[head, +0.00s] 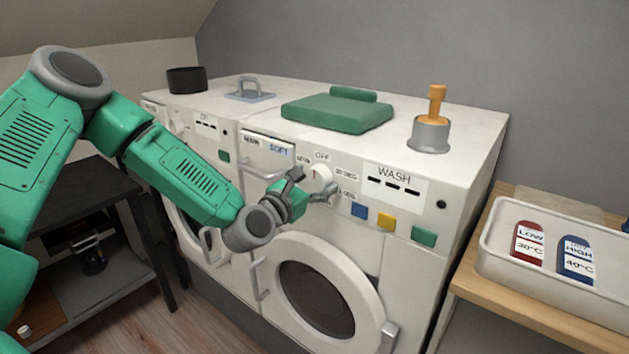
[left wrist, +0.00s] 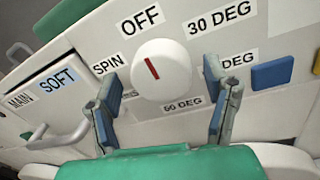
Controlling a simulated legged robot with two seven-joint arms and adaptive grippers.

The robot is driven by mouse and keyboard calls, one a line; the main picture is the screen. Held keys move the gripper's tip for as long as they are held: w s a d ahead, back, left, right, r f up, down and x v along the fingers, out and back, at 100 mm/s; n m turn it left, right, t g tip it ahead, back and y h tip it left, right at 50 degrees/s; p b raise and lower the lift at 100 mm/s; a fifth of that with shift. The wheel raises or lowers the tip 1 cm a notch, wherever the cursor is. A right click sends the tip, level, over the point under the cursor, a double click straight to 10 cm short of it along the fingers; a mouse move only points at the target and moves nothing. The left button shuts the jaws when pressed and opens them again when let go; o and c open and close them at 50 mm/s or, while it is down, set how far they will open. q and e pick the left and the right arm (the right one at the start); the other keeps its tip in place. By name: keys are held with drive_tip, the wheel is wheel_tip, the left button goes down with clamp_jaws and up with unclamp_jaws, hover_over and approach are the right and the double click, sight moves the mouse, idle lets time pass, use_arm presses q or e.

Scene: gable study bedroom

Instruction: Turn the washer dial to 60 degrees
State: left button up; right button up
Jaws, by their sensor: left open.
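The white washer dial (left wrist: 163,75) has a red mark tilted slightly left of upright, pointing near the OFF label (left wrist: 140,19). It also shows on the panel in the head view (head: 320,177). SPIN (left wrist: 108,65) is to its left and 30 DEG (left wrist: 222,20) to its upper right. A partly hidden DEG label (left wrist: 239,60) is at right. The label below (left wrist: 183,104) is small and seems to read 60 DEG. My left gripper (head: 313,186) is open, its fingers either side of the dial's lower part; I cannot tell whether they touch it. My right gripper is not in view.
Blue (head: 359,210), yellow (head: 386,220) and green (head: 424,235) buttons sit right of the dial. The SOFT drawer (left wrist: 62,90) with its handle is at left. A round door (head: 318,296) is below. A white tray (head: 487,250) stands on the right-hand table.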

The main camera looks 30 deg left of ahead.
use_arm(q)
drive_tip(key=c, duration=1.2)
drive_tip(key=shift+o, duration=0.2)
drive_tip(key=shift+m, duration=0.3)
